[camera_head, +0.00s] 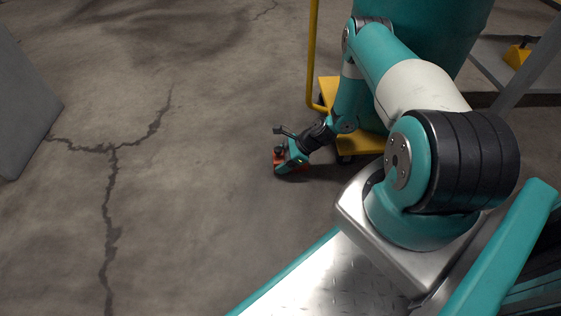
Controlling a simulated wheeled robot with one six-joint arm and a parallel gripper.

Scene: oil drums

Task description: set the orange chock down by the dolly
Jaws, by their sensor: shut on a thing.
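My gripper (280,152) is low over the floor, to the left of the yellow dolly. It is shut on the orange chock (277,158), which shows only in part behind the jaws. The chock is at or very near the floor; I cannot tell whether it touches. The yellow dolly (368,143) has a yellow upright handle (312,50) and dark wheels. A teal drum (440,35) stands on the dolly. My arm hides part of the dolly and the drum.
A grey metal rack (530,75) stands at the right, with a yellow object (517,55) on it. A grey panel (22,110) stands at the left edge. The cracked concrete floor (180,200) between is clear.

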